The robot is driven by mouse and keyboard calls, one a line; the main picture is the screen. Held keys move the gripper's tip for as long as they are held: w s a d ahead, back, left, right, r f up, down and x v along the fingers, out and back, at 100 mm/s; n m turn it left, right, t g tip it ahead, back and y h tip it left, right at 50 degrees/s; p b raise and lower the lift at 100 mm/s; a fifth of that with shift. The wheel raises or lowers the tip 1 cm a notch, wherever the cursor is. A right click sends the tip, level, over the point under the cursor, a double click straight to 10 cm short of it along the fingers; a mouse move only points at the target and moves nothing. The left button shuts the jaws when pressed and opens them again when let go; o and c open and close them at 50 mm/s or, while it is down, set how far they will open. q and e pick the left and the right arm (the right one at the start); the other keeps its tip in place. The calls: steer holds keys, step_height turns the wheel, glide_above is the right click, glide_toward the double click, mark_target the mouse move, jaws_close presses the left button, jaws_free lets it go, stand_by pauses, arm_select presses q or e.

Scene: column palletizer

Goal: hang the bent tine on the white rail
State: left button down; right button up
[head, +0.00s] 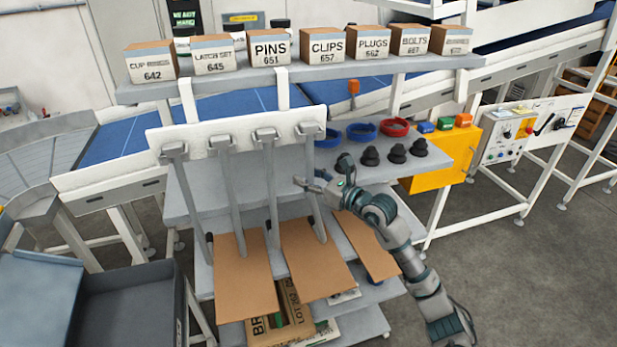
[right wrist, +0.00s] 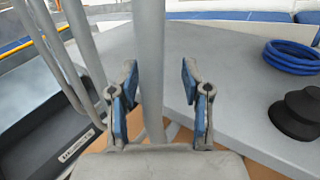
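The white rail (head: 240,127) runs across the rack, with several grey tines hanging from it by broad top brackets. The rightmost tine (head: 313,185) hangs down in front of the shelves; I cannot tell for certain which tine is bent. My right gripper (head: 303,183) is beside this rightmost tine, at about mid-length. In the right wrist view, my right gripper (right wrist: 158,92) has its blue-padded fingers apart, and a grey tine (right wrist: 150,60) shows between them with gaps on both sides. I cannot tell its exact depth. My left gripper is not in view.
Other tines (right wrist: 60,60) hang close by at the left in the wrist view. Black stacked knobs (head: 396,153) and blue rings (head: 361,132) sit on the shelf to the right. Brown boards (head: 243,277) lie below. A dark bin (head: 128,305) stands at lower left.

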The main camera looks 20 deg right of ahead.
steer(key=shift+f, duration=0.1)
steer(key=v, duration=1.2)
